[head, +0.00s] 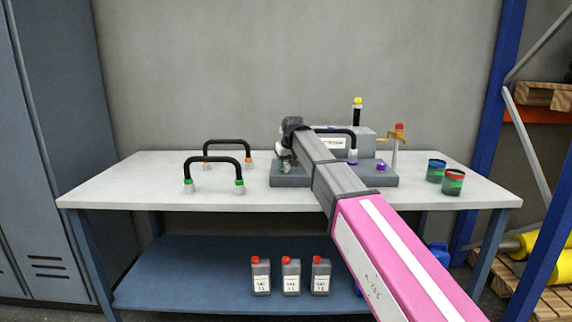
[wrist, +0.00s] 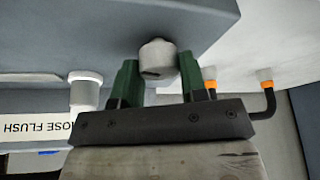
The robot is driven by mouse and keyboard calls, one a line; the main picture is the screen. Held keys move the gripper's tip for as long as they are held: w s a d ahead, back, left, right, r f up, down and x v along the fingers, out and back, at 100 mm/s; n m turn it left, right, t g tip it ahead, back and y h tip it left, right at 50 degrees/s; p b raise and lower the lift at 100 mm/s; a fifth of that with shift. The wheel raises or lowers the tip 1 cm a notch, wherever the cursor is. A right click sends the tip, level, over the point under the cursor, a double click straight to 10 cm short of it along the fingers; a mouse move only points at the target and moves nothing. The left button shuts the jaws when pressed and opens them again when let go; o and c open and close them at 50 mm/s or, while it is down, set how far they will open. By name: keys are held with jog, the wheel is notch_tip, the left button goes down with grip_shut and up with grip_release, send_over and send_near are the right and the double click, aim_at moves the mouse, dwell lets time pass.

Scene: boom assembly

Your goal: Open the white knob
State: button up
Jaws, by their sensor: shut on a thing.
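The white knob (wrist: 157,57) is a pale, short round piece on the grey flush unit, near the top middle of the wrist view. My gripper (wrist: 158,70) has its two green fingers on either side of the knob and is shut on it. The knob cannot be made out clearly there.
A white fitting (wrist: 84,92) is close to the left finger. Two black hoses, one with green ends (head: 217,158) and one with orange ends (head: 230,141), stand left on the table. A red-topped tap (head: 396,140) and two cups (head: 452,183) are right. The table's front left is clear.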

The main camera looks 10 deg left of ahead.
jog(key=shift+n+g, duration=0.3)
jog(key=shift+n, duration=0.9)
jog(key=shift+y, duration=0.3)
jog(key=o, duration=0.9)
jog(key=v, duration=1)
jog(key=shift+d+r, duration=0.15)
jog(key=shift+r, duration=0.25)
